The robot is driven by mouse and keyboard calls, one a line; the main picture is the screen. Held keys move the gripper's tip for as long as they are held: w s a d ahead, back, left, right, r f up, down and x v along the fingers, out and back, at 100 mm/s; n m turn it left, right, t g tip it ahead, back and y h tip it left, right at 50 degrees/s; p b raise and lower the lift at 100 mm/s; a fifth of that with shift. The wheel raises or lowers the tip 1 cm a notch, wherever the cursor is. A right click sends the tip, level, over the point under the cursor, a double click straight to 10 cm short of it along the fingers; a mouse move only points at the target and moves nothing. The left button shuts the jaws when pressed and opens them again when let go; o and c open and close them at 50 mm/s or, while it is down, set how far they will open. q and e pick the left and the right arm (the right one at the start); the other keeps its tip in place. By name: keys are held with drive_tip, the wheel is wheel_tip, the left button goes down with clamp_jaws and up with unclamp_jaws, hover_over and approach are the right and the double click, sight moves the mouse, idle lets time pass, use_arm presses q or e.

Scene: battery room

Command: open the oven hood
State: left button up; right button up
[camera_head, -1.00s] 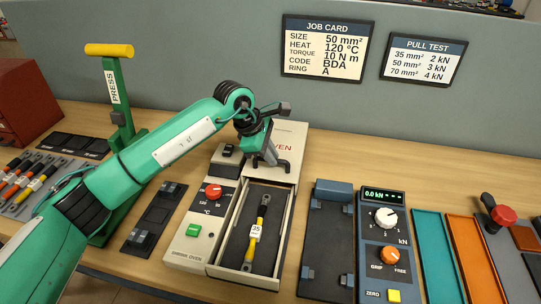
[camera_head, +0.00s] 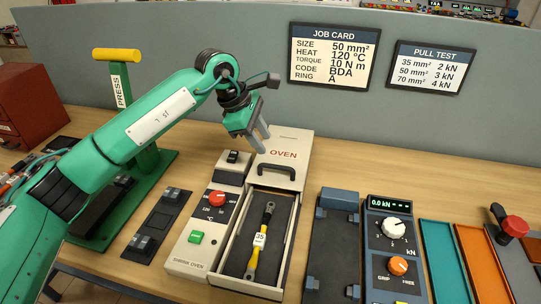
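The oven hood (camera_head: 292,148) is the cream cover marked OVEN, with a black handle (camera_head: 280,172) on it. It stands at the back of the shrink oven (camera_head: 188,252), and the dark chamber in front of it is uncovered. A cable with a yellow sleeve and a tag reading 35 (camera_head: 259,240) lies in the chamber. My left gripper (camera_head: 264,142) is above and behind the handle, at the hood's left part, clear of the handle. Its two grey fingers are apart with nothing between them. My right gripper is not in view.
A green press (camera_head: 122,100) with a yellow bar stands at the left. Right of the oven are a dark fixture (camera_head: 335,245) and a pull tester (camera_head: 395,280), then coloured trays (camera_head: 443,262). A grey panel (camera_head: 210,50) closes the back.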

use_arm(q)
drive_tip(key=shift+v, duration=2.35)
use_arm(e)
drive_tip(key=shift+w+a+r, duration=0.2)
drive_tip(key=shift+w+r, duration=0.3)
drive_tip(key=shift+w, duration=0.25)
